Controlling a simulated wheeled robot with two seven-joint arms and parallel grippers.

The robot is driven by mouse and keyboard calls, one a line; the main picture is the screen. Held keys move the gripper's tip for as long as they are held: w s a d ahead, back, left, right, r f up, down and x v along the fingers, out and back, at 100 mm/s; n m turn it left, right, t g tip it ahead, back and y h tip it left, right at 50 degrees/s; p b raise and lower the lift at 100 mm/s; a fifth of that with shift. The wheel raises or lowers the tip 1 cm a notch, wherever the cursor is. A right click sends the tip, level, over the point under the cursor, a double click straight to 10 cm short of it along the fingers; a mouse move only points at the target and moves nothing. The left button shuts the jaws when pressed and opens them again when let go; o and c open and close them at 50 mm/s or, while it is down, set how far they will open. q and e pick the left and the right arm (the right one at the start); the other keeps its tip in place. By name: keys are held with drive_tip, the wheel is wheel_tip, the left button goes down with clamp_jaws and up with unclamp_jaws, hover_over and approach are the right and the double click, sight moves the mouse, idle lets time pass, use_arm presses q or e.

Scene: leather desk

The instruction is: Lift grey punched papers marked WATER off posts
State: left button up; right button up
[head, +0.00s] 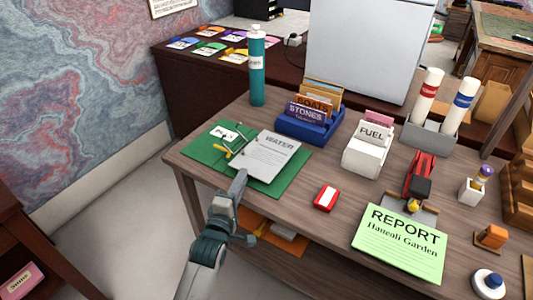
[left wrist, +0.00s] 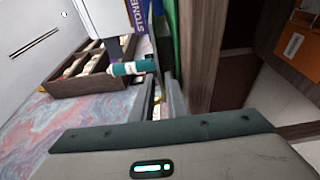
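The grey papers marked WATER (head: 268,158) lie on the right half of an open green folder (head: 291,188) at the desk's left end. A metal fitting with yellow parts (head: 224,154) sits along the papers' left edge. The posts and punched holes are too small to make out. My left gripper (head: 241,176) is at the papers' near left corner, over the folder's front edge; I cannot tell whether it touches them. In the left wrist view its fingers (left wrist: 160,93) stand a little apart, with a small yellowish bit showing between them. My right gripper is not in view.
A teal bottle (head: 257,68) stands behind the folder. A blue STONES card box (head: 312,122), a white FUEL holder (head: 369,148), a red-and-white block (head: 326,198) and a green REPORT sheet (head: 402,242) are to the right. An orange item (head: 270,235) lies on the shelf below.

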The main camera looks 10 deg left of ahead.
use_arm(q)
drive_tip(key=shift+w, duration=1.05)
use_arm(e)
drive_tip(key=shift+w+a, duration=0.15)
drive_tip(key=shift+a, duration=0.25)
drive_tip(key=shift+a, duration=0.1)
use_arm(q)
clamp_jaws()
drive_tip(key=shift+d, duration=0.1)
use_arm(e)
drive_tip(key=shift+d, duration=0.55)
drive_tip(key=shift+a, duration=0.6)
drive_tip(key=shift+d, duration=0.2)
